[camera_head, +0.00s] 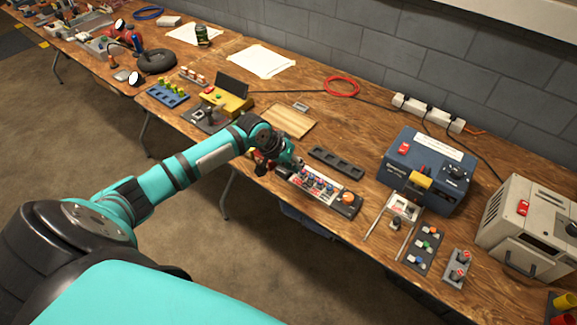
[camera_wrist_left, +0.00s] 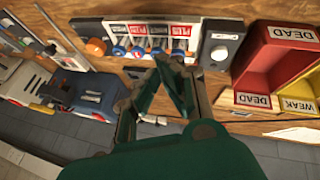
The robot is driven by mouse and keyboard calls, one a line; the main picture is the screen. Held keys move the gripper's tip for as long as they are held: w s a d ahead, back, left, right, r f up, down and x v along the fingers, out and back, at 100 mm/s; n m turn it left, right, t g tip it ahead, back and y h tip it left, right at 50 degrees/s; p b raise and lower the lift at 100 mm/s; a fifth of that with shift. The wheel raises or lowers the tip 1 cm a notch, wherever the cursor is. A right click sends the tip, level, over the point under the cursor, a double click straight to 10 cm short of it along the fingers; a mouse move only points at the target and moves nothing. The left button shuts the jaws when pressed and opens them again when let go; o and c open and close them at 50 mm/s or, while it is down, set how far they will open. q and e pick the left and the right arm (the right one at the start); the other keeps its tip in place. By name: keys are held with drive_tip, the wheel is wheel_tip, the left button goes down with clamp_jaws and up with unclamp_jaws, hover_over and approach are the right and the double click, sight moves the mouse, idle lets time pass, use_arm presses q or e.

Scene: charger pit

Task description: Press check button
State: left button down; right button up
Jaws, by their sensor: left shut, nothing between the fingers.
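A tester strip (camera_head: 318,184) lies on the wooden bench, with a round orange button (camera_head: 348,197) at its right end. In the left wrist view the strip shows several blue-ended cells (camera_wrist_left: 138,52) under red and white labels, and the orange button (camera_wrist_left: 96,47). A dark panel (camera_wrist_left: 222,38) beside the strip has a round pale button (camera_wrist_left: 219,53); its label is too small to read. I cannot tell which button is the check button. My left gripper (camera_head: 297,164) is shut and empty near the strip's left end; its fingers (camera_wrist_left: 172,66) show in the wrist view. No right gripper shows.
Red and yellow bins (camera_wrist_left: 276,70) marked DEAD and WEAK stand beside the panel. A blue charger box (camera_head: 428,168) and a beige unit (camera_head: 530,225) are at the right. A black slotted tray (camera_head: 336,162) lies behind the strip. The bench's front edge is close.

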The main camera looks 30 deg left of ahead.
use_arm(q)
drive_tip(key=w+a+r+n+t, duration=0.1)
drive_tip(key=w+a+r+n, duration=0.1)
drive_tip(key=w+a+r, duration=0.2)
drive_tip(key=a+r, duration=0.1)
drive_tip(key=a, duration=0.2)
drive_tip(key=shift+w+r, duration=0.15)
drive_tip(key=shift+w, duration=0.25)
wheel_tip(320, 180, down, 8)
drive_tip(key=b, duration=0.8)
drive_tip(key=shift+r, duration=0.1)
drive_tip(key=shift+f, duration=0.45)
drive_tip(key=shift+f, duration=0.2)
